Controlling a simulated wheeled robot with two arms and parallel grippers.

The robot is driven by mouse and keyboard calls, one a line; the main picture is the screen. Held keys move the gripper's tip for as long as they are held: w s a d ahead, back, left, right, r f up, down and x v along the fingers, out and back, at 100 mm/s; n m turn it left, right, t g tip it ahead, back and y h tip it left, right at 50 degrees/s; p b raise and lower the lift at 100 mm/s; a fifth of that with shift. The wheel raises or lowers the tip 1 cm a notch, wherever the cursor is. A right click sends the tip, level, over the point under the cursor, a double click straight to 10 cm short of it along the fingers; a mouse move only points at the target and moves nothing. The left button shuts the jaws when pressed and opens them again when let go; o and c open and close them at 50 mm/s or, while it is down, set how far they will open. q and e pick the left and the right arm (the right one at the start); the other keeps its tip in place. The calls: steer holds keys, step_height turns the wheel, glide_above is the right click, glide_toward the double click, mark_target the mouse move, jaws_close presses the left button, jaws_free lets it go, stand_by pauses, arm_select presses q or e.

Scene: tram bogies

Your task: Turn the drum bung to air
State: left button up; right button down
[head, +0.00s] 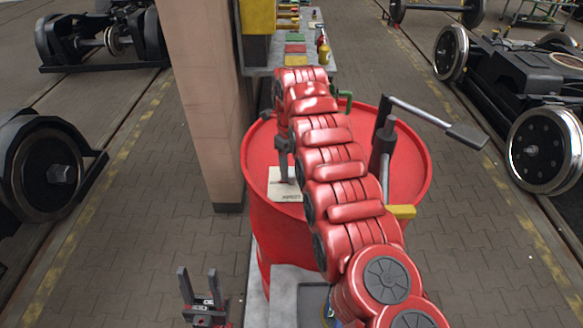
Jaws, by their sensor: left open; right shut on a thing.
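The red drum (419,188) stands upright in front of me. My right arm reaches across its lid from the lower right. My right gripper (284,168) points down at the left part of the lid, just behind a pale label. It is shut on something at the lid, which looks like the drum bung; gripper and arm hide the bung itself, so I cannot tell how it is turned. The label (287,186) has small dark lettering that I cannot read. My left gripper (200,285) is open and empty, low in front and left of the drum.
A grey lever (430,117) on a dark post rises from the drum's right side. A green handle (345,100) shows behind my arm. A pillar (205,90) stands left of the drum, a workbench (305,60) behind. Wheelsets and bogies (535,120) flank the paved aisle.

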mark_target(293, 171)
stand_by(0.3)
steer(key=shift+c, duration=1.4)
jaws_free()
steer(key=shift+r, duration=0.1)
steer(key=shift+w+r, duration=0.1)
steer(key=shift+r, duration=0.25)
step_height(293, 171, up, 2)
steer(key=shift+d+r, duration=0.1)
steer(key=shift+d, duration=0.05)
step_height(293, 171, up, 9)
steer(key=p, duration=0.9)
steer(key=shift+f, duration=0.2)
